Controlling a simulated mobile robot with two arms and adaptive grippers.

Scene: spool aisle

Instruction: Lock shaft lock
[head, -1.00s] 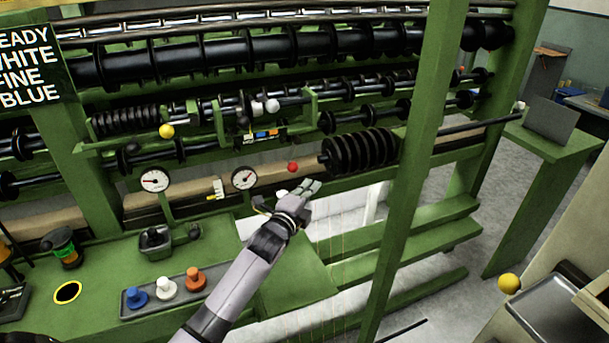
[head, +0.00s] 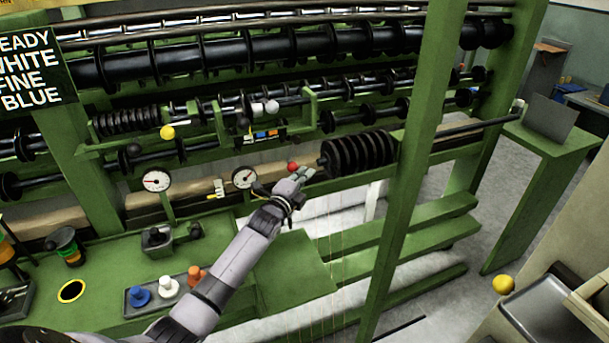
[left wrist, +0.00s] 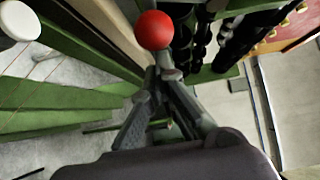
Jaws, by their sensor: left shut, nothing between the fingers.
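A red ball knob (head: 293,167) sits on the green machine frame, left of the black ribbed roll (head: 358,152). It looks like the shaft lock's handle, but its lever is hidden. My left gripper (head: 301,174) is at the red knob, just below and right of it in the head view. In the left wrist view the red knob (left wrist: 154,30) shows just beyond the tips of my left gripper (left wrist: 163,73). The fingers are shut and empty. I cannot tell whether they touch the knob. My right gripper is not in view.
Two dial gauges (head: 156,180) stand left of the gripper. A yellow ball knob (head: 167,132) is on the upper rail. A tray (head: 126,310) with blue, white and orange pegs lies on the green bench. A green post (head: 411,170) rises to the right.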

